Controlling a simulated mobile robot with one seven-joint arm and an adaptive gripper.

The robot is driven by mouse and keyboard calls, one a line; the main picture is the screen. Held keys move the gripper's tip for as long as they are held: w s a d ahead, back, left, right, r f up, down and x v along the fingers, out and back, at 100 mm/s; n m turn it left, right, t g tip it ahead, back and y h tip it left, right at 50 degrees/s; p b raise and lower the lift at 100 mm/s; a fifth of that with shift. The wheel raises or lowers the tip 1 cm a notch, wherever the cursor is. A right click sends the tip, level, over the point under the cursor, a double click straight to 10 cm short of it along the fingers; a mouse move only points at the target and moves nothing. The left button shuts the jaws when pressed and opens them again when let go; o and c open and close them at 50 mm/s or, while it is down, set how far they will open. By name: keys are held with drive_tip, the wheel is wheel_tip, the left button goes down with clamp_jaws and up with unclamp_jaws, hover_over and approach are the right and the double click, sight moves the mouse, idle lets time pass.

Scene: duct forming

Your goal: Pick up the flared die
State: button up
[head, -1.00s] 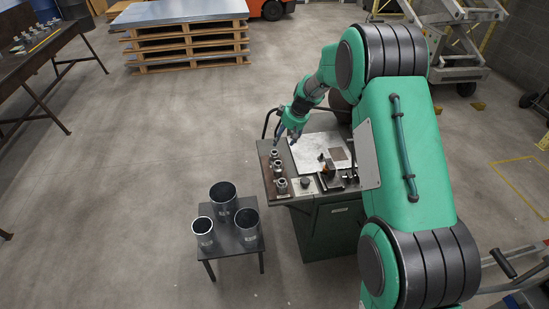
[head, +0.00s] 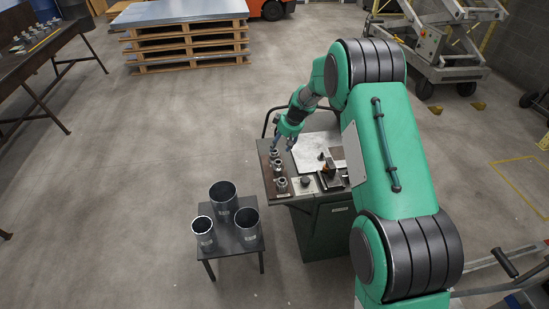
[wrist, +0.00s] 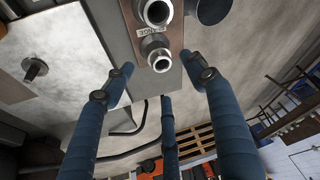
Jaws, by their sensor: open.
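Metal dies stand in a row on a brown board (head: 267,177) at the left side of the bench in the head view: a far die (head: 275,154), a middle die (head: 277,166) and a near die (head: 281,185). I cannot tell for sure which is the flared one. My gripper (head: 283,147) is open and empty, above the far end of the row. In the wrist view, a ringed metal die (wrist: 157,54) shows beyond and between the spread blue fingers, apart from them. Another die (wrist: 156,12) sits past it, with a partly readable label between them.
The green bench (head: 330,228) has a pale plate (head: 312,152) and small tools right of the dies. A small table (head: 235,240) with three dark cylinders stands to the left. A bent black handle (head: 268,122) rises at the bench's far edge.

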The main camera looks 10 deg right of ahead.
sight(274, 155)
drive_tip(key=shift+x, duration=1.7)
drive_tip(key=shift+b+x, duration=0.85)
drive_tip(key=shift+x, duration=1.7)
drive_tip(key=shift+w, duration=0.1)
clamp_jaws()
drive_tip(key=shift+r, duration=0.15)
